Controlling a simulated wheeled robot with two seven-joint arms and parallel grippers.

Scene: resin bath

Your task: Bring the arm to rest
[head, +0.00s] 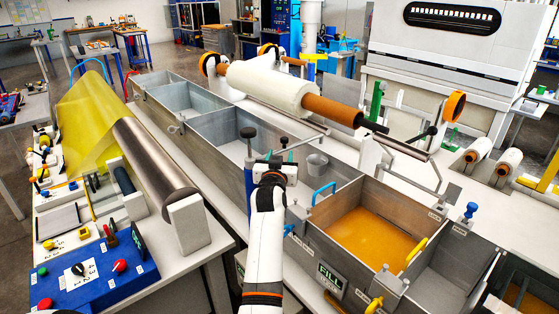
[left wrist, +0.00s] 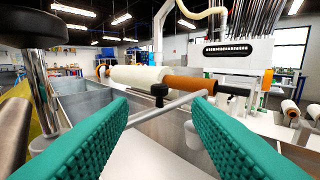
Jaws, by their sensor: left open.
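My left arm (head: 264,235), white with dark and orange bands, reaches up from the bottom middle of the head view. My left gripper (head: 281,155) is at its far end, over the metal tank beside a black-knobbed post. In the left wrist view the two teal ribbed fingers (left wrist: 160,105) stand wide apart. My right gripper is in neither view.
A long metal tank (head: 215,128) runs past the gripper, with amber resin (head: 365,240) in one compartment. A steel roller (head: 155,170) and blue control box (head: 95,275) stand left. A small grey cup (head: 317,165) is close by.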

